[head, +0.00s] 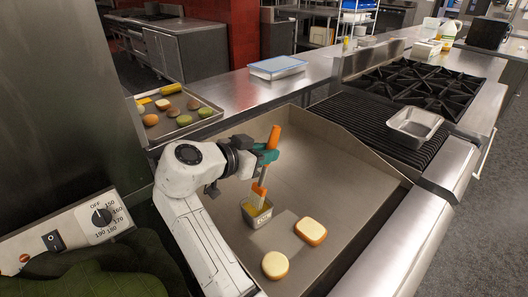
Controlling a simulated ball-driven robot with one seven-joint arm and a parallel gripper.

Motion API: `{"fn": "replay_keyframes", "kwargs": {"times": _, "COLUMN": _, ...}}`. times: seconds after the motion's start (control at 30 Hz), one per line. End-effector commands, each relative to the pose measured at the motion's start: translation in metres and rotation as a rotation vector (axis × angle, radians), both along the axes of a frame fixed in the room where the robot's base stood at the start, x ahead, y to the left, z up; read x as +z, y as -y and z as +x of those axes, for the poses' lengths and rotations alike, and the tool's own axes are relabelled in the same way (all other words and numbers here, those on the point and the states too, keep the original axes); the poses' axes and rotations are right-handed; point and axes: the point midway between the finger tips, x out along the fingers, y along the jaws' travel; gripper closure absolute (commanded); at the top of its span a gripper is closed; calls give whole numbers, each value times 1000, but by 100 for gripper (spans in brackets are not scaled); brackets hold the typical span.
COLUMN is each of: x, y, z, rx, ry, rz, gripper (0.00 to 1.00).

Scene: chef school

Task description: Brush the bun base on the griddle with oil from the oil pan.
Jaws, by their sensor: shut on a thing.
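My gripper (265,156) is shut on an orange-handled brush (273,137) and holds it upright over the griddle (345,180). The brush's lower end reaches down into a small metal oil pan (257,222) with yellow oil in it; the bristle tips are hard to make out. The oil pan stands on the griddle. A round, pale-topped bun base (275,265) lies on the griddle in front of the oil pan, apart from the brush. A squarish bread piece (311,231) lies to its upper right.
A tray (205,112) of several buns and other foods stands at the back left. The griddle has raised walls. A ribbed grill with an empty metal pan (414,126) and burners (425,88) are at the right. A lidded container (277,67) sits behind.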

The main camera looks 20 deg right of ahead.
Motion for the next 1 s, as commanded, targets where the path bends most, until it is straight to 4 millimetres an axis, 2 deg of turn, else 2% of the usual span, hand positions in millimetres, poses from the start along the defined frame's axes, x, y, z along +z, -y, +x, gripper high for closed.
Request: {"fn": "replay_keyframes", "kwargs": {"times": 1.0, "x": -8, "y": 0, "z": 0, "rx": 0, "ry": 0, "rz": 0, "gripper": 100}}
